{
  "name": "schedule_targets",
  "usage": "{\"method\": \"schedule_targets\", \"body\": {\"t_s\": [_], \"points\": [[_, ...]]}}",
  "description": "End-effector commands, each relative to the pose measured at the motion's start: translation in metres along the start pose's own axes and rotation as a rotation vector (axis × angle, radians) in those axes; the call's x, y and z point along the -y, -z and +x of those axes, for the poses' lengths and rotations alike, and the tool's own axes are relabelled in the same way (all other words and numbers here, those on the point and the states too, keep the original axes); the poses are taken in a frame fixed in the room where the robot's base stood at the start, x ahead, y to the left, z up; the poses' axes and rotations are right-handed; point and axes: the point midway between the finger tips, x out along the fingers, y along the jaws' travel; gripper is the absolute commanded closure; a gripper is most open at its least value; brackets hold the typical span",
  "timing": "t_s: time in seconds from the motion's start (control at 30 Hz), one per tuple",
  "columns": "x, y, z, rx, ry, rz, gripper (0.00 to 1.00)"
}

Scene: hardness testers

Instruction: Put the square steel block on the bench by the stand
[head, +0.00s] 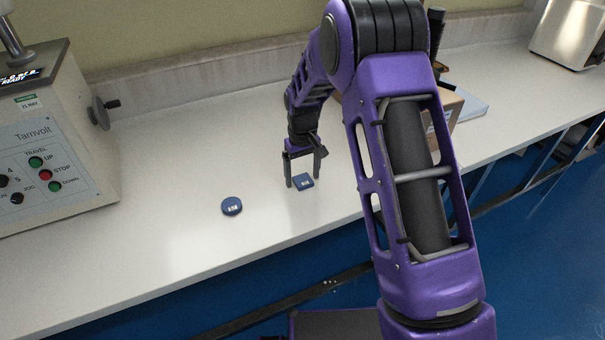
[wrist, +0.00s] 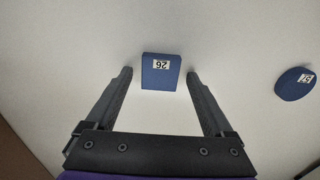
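The square steel block (head: 304,183) is blue with a white label and lies flat on the bench (head: 180,250). In the wrist view the square block (wrist: 161,78) shows the label 26 and lies between my two fingertips. My gripper (head: 303,180) is open and points down around the block, with a gap on each side in the wrist view (wrist: 161,72). How high the tips are above the bench I cannot tell. I cannot make out the stand clearly; my arm hides part of the bench behind it.
A round blue block (head: 232,206) lies left of my gripper; it also shows in the wrist view (wrist: 295,83). A Tamvolt tester (head: 50,140) stands at the left. A cardboard box (head: 447,105) is partly behind my arm. The bench between tester and round block is clear.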

Motion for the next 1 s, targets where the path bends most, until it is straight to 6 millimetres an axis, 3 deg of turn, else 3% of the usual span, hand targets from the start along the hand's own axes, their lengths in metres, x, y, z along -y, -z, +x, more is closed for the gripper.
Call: {"method": "schedule_targets", "body": {"t_s": [0.27,0.7,1.0], "points": [[0.000,0.001,-0.011,-0.001,0.000,0.000,0.13],[0.000,0.000,-0.100,-0.002,0.000,0.000,0.13],[0.000,0.000,-0.123,0.000,0.000,0.000,0.13]]}}
